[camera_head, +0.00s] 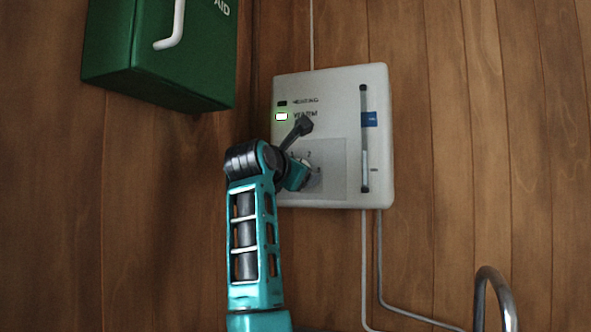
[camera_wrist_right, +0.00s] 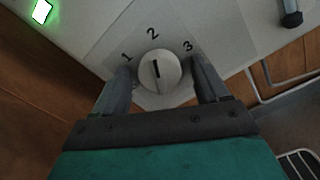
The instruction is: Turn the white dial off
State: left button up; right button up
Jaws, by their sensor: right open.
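The white dial (camera_wrist_right: 167,74) is a round knob with a short dark mark, seen in the right wrist view on the light wall panel. The numbers 1, 2 and 3 are printed around it, and the mark points roughly towards the 2. My right gripper (camera_wrist_right: 162,66) is open, with one finger on each side of the dial and a small gap showing on both sides. In the head view my right gripper (camera_head: 302,178) is at the lower part of the control box (camera_head: 335,90) and mostly hides the dial. My left gripper is not in view.
A vertical slider (camera_head: 365,150) with a blue label is on the box's right side. A green first-aid box (camera_head: 110,50) hangs upper left. A curved metal tube (camera_head: 495,275) stands lower right.

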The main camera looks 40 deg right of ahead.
jog(key=c, duration=1.1)
jog(key=shift+o, duration=0.2)
jog(key=shift+n, duration=0.3)
jog(key=shift+w+a+f+n+p, duration=0.1)
jog(key=shift+n+p, duration=3.6)
jog(key=shift+n, duration=7.9)
